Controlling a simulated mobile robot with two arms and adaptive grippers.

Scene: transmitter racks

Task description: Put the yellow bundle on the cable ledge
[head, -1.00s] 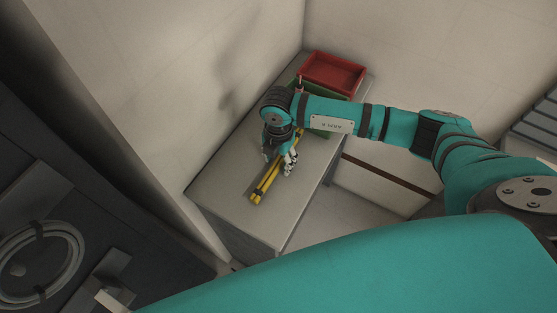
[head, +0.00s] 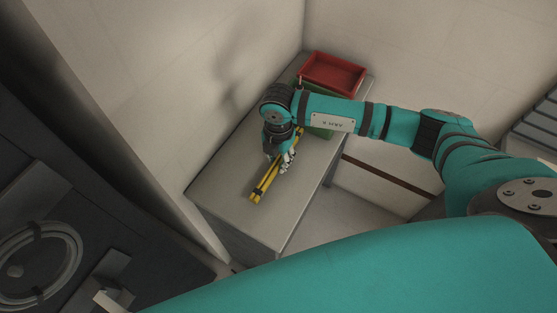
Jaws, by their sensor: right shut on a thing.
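The yellow bundle (head: 261,189) is a set of long thin yellow pieces with dark bands. It lies along the grey top of a bench (head: 236,217), slanting from lower left to upper right. My right gripper (head: 280,165) is over the bundle's middle, shut on it, and the gripper and wrist hide part of it. Whether the bundle is clear of the bench top, I cannot tell. My left gripper is not in view. I cannot make out a cable ledge with certainty.
A red tray (head: 334,73) stands at the bench's far end, with a green container (head: 322,132) partly behind my right arm. Walls close in the bench at left and back. A dark rack with a coiled cable (head: 77,251) is at left. The near bench top is clear.

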